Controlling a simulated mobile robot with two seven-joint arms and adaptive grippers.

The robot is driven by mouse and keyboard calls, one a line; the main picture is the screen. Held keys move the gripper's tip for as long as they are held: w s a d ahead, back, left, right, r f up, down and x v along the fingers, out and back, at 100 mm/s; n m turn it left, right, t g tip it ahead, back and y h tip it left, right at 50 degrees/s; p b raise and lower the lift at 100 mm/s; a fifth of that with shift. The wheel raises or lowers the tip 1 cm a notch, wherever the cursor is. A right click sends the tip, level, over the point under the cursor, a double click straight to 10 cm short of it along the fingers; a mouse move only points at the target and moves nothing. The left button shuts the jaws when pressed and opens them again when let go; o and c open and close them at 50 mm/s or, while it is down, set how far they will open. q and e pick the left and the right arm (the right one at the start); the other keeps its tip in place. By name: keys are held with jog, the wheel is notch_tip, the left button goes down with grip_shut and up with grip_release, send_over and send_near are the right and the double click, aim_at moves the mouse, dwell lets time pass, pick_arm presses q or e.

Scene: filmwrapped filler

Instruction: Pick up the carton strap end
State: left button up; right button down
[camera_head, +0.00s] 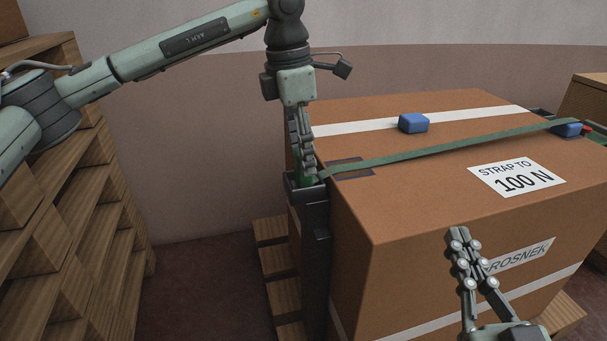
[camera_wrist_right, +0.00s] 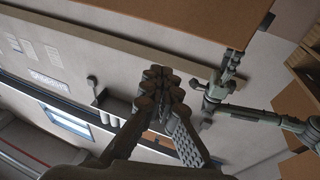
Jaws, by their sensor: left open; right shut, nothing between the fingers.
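A green strap (camera_head: 450,147) runs across the top of a brown carton (camera_head: 375,205). At its left it reaches the carton's edge, and a bit of green shows in a dark bracket (camera_head: 316,205) at the carton's left side. My left gripper (camera_head: 309,170) is open and points down over this bracket, close to the green piece; its fingers partly hide it. I cannot tell whether they touch it. My right gripper (camera_head: 458,236) is shut and empty in front of the carton's front face. It also shows in the right wrist view (camera_wrist_right: 160,72), away from the carton (camera_wrist_right: 190,15).
A wooden pallet (camera_head: 277,265) shows under the carton.

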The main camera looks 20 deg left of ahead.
pick_arm(q)
notch_tip(320, 180, down, 2)
jog(key=shift+w+d+f, duration=0.1)
pick_arm(e)
jog(key=shift+s+a+r+t+y, duration=0.15)
jog(key=shift+r+t+y, duration=0.15)
jog(key=shift+r, duration=0.3)
pick_arm(q)
grip_shut()
